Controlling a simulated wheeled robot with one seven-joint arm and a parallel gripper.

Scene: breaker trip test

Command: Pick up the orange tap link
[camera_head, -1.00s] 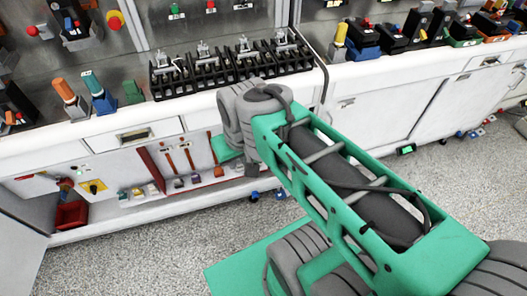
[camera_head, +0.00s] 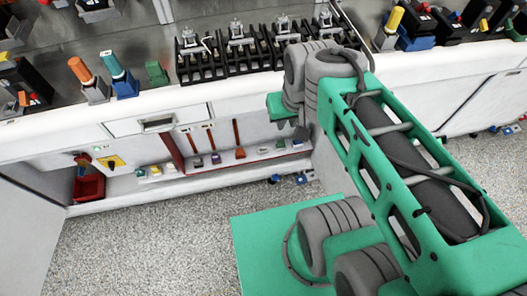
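An orange-topped piece (camera_head: 79,70) stands tilted in a grey holder on the white counter at the left. It may be the orange tap link, but I cannot tell for sure. A blue-topped piece (camera_head: 113,66) and a green block (camera_head: 157,74) stand to its right. My gripper (camera_head: 299,130) shows only as a small dark part below the green wrist piece, in front of the counter's front face. It is well right of the orange piece and apart from it. Its fingers are mostly hidden, and I cannot see anything held.
A row of black terminal blocks with silver clamps (camera_head: 238,58) lines the counter behind my arm. Below are a drawer (camera_head: 158,123) and an open shelf with small coloured pieces (camera_head: 155,170), upright orange-brown rods (camera_head: 237,135) and a red bin (camera_head: 89,187).

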